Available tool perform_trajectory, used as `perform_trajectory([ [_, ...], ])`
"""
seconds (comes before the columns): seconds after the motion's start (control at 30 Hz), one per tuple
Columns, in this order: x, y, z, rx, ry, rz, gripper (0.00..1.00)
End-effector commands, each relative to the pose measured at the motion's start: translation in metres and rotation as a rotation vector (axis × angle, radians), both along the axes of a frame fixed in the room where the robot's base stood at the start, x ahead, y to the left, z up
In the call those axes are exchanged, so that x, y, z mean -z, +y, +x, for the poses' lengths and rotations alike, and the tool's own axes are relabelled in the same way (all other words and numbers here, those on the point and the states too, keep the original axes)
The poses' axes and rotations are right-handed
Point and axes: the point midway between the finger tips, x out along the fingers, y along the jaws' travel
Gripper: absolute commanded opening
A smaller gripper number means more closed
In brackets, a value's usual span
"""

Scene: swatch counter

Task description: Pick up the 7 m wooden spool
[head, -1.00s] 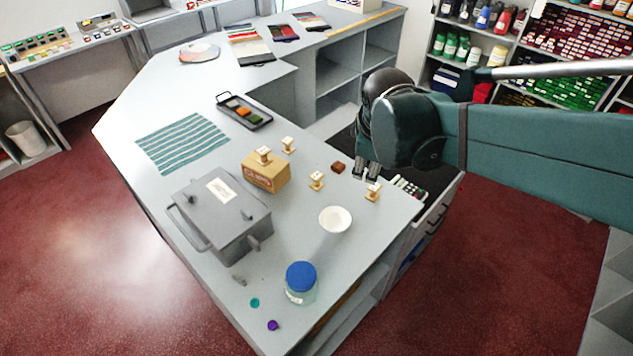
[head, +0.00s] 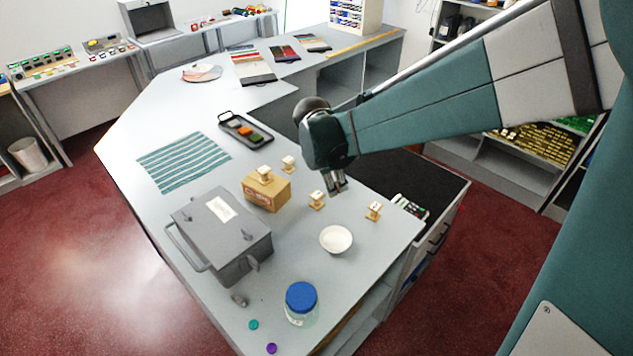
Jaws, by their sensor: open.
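Several small wooden spools are on the grey counter. One spool (head: 264,173) sits on top of a cardboard box (head: 268,193). Another spool (head: 288,163) stands just behind the box, a third spool (head: 317,200) stands right of the box, and one more spool (head: 374,210) stands near the counter's right edge. Their markings are too small to read, so I cannot tell which is the 7 m one. My gripper (head: 337,188) points down, open and empty, just above and right of the spool beside the box. I cannot tell whether it touches that spool.
A white bowl (head: 336,239), a grey lidded metal box (head: 219,236) and a blue-lidded jar (head: 301,303) stand towards the front. A striped cloth (head: 183,161) and a black tray (head: 246,130) of coloured blocks lie farther back. The counter's right edge is close.

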Motion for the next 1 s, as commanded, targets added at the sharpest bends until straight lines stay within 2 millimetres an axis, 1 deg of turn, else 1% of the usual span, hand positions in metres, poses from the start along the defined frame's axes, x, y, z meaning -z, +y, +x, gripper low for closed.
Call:
perform_trajectory([
  [0.03, 0.008, 0.008, 0.006, -0.036, 0.011, -0.018, 0.43],
  [0.2, 0.031, 0.026, 0.022, -0.158, 0.049, -0.083, 0.43],
  [0.4, 0.059, 0.046, 0.036, -0.291, 0.094, -0.152, 0.43],
  [0.5, 0.069, 0.054, 0.04, -0.343, 0.111, -0.178, 0.43],
  [0.7, 0.08, 0.061, 0.045, -0.394, 0.129, -0.204, 0.43],
  [1.0, 0.081, 0.062, 0.045, -0.398, 0.132, -0.208, 0.43],
])
